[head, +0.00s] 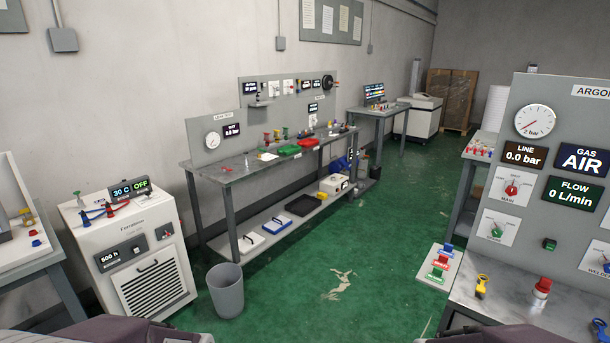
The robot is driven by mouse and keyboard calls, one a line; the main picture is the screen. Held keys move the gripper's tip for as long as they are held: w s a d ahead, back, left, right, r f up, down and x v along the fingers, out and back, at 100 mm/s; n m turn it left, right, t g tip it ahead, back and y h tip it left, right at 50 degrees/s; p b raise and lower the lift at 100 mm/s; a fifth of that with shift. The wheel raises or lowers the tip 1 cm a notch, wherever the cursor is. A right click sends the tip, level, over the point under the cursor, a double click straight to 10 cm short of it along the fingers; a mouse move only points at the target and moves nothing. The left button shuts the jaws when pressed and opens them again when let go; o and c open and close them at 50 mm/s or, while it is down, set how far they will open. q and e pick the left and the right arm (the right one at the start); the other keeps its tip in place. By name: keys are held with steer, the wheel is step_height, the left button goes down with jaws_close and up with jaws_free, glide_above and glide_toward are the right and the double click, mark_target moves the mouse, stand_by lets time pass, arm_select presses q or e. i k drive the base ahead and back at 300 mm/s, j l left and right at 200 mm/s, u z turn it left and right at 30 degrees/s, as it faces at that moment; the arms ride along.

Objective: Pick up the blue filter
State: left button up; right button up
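I cannot tell for certain which thing is the blue filter. A small blue piece (446,247) stands at the back of a small white shelf at the right, behind a red and a green piece. Another blue piece (600,328) is at the right edge on the near right bench, partly cut off. A small blue piece (36,231) lies on the left table beside a red one.
A grey bin (226,290) stands on the green floor beside the white chiller (132,255). A long workbench (235,173) with coloured trays runs along the wall. A gauge panel (545,180) rises over the right bench (510,305).

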mark_target(273, 227)
steer(key=i+u, duration=0.1)
steer(key=i, duration=0.55)
steer(key=i+l+u, duration=0.1)
steer(key=i, duration=0.5)
steer(key=i+l+u, duration=0.1)
steer(key=i, duration=0.55)
steer(key=i+l, duration=0.3)
steer(key=i, duration=0.3)
steer(key=i+l+u, duration=0.2)
steer(key=i+u, duration=0.2)
steer(key=i+l+u, duration=1.3)
steer(key=l, duration=0.2)
steer(key=k+j, duration=0.05)
